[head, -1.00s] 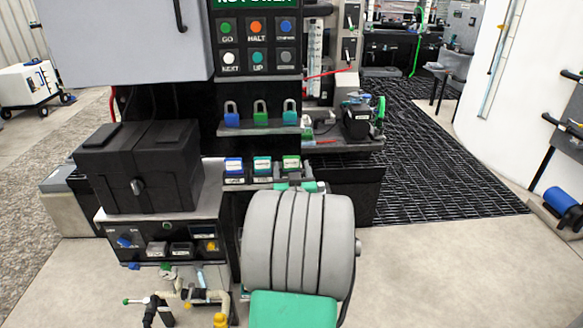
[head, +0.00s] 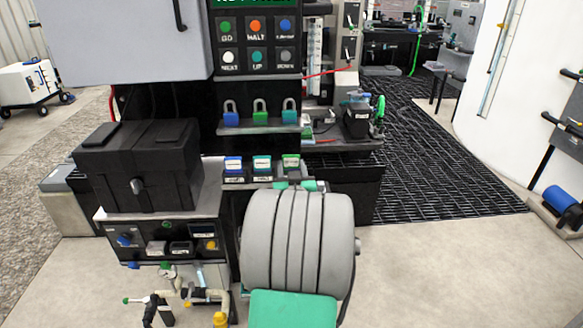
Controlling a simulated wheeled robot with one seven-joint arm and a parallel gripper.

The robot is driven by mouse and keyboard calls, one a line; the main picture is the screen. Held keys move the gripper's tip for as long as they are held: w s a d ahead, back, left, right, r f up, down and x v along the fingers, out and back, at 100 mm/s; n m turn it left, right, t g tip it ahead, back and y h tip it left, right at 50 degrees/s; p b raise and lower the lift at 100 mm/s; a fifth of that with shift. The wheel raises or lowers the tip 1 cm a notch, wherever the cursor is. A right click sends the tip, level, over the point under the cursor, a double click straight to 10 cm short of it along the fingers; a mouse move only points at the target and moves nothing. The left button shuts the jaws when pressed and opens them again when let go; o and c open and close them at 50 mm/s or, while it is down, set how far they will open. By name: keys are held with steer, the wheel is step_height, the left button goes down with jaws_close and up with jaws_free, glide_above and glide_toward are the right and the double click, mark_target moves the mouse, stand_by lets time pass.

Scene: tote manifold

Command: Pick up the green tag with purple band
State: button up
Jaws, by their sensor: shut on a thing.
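The green tag (head: 291,161) is the rightmost of three small coloured tags on the ledge of the black cabinet, in the middle of the head view. It has a pale label face; a purple band cannot be made out at this size. My gripper (head: 296,184) shows only as small teal and dark parts just beyond my grey ribbed arm, right at the green tag. It is shut on the green tag, though my arm hides most of the fingers and the contact itself. The tag still appears level with its neighbours.
A blue tag (head: 233,165) and a teal tag (head: 262,164) stand close to the left. Three padlocks (head: 260,112) sit on a shelf above. A black box (head: 138,168) is at left, with pipes and valves (head: 180,293) below. Open floor lies to the right.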

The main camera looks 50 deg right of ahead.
mark_target(291, 156)
step_height(291, 156, up, 4)
steer(key=shift+r+p, duration=0.1)
steer(key=shift+p, duration=1)
steer(key=s+a+r+p, duration=0.6)
steer(key=a+r+p, duration=0.2)
steer(key=a, duration=0.4)
steer(key=shift+a+r, duration=0.35)
steer(key=shift+r, duration=0.05)
steer(key=shift+w, duration=0.1)
